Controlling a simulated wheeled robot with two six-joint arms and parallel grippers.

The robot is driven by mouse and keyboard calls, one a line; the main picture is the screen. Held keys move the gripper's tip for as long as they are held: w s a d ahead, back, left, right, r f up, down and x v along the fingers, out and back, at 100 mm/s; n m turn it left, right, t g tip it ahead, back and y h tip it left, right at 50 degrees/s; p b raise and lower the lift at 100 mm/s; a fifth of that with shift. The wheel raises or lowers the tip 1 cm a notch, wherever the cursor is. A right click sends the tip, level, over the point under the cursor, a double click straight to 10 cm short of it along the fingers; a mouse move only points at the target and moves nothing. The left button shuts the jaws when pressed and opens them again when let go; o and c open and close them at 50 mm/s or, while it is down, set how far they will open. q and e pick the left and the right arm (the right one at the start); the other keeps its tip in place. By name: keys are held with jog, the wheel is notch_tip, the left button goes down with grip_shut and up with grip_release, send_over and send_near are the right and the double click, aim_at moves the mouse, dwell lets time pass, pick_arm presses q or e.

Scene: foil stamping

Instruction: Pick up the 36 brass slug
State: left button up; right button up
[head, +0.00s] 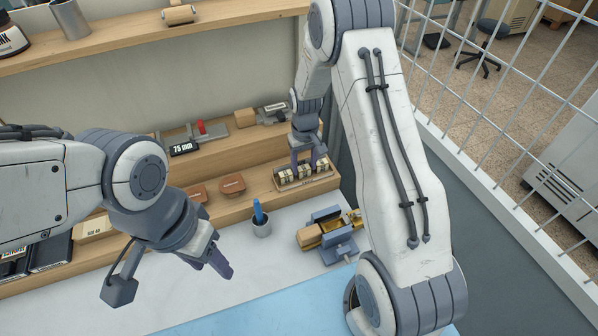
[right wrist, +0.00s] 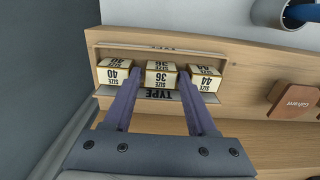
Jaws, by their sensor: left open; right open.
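The 36 brass slug (right wrist: 160,76) is the middle one of three blocks in the right wrist view, with a pale top and brass-coloured edges. It sits in the wooden type tray (right wrist: 225,52) between the 40 slug (right wrist: 115,73) and the 44 slug (right wrist: 205,80). My right gripper (right wrist: 158,82) is open, its fingertips at the gaps on either side of the 36 slug; I cannot tell whether they touch it. In the head view my right gripper (head: 309,152) is over the tray (head: 307,184) on the shelf. My left gripper (head: 222,266) is open and empty above the bench.
Brown leather pieces (head: 232,185) lie left of the tray. A cup (head: 262,229) with a blue tool and a clamp-like device (head: 330,238) stand in front on the bench. A 75 mm block (head: 184,148) is on the step behind. The blue mat (head: 255,310) is clear.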

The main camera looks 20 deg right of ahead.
grip_shut()
jog(key=shift+r, duration=0.1)
